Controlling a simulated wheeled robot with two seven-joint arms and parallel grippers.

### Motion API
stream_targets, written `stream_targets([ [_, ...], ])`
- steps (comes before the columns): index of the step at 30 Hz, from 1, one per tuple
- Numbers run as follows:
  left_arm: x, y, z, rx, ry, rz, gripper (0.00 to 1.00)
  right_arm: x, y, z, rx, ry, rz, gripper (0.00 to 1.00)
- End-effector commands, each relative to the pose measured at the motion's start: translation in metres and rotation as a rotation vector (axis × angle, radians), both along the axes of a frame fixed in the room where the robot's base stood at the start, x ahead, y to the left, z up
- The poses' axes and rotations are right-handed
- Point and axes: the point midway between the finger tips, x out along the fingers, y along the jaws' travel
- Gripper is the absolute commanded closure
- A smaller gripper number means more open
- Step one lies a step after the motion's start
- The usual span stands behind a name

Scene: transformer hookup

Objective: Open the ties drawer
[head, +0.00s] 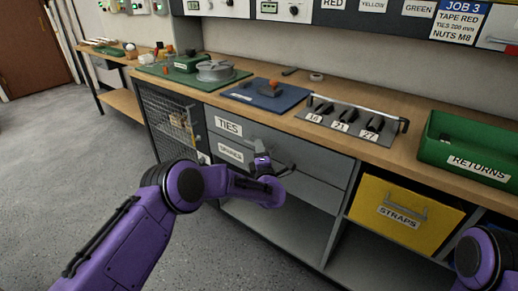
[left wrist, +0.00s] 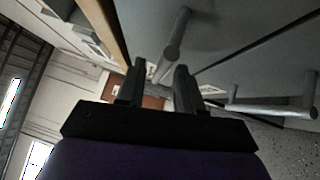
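The ties drawer (head: 310,155) is the upper grey drawer under the bench, with a TIES label (head: 228,127) at its left; its front looks flush. My left gripper (head: 262,160) is in front of the drawers and hides part of their handles. In the left wrist view its two fingers (left wrist: 160,88) are apart, and a grey bar handle (left wrist: 174,42) runs between their tips. I cannot tell whether they touch it. A second bar handle (left wrist: 270,105) lies to the right. My right gripper is out of view; only part of my right arm shows at the lower right.
The spares drawer (head: 231,154) is just below. A yellow STRAPS bin (head: 400,218) is at the right, with an open shelf below the drawers. On the bench are a blue mat (head: 265,97), a tool rack (head: 350,122) and a green RETURNS bin (head: 470,145).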

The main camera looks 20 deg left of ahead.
Motion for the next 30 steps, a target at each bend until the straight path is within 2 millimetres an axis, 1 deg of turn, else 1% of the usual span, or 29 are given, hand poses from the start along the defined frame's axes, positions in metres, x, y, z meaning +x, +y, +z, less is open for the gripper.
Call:
stream_targets([
  [1,0.006,0.003,0.000,-0.002,-0.001,0.001,0.64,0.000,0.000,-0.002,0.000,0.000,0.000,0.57],
  [5,0.017,0.008,0.001,-0.001,0.001,0.001,0.64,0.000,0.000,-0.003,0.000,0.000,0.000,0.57],
  [13,0.019,0.009,0.002,0.001,0.003,0.000,0.64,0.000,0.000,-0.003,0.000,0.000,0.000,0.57],
  [14,0.019,0.009,0.002,0.001,0.003,0.000,0.71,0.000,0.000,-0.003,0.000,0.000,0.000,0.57],
  [15,0.019,0.009,0.002,0.001,0.003,0.000,0.84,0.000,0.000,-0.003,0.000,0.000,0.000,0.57],
  [16,0.019,0.009,0.002,0.001,0.003,-0.001,0.94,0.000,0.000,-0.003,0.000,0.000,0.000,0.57],
  [17,0.019,0.009,0.002,0.001,0.003,-0.001,1.00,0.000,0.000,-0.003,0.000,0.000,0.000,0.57],
  [25,0.017,0.007,0.003,0.001,0.003,-0.005,1.00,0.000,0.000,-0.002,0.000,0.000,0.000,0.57],
  [30,0.010,-0.003,0.003,0.002,0.005,-0.025,1.00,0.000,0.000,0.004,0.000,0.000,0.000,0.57],
])
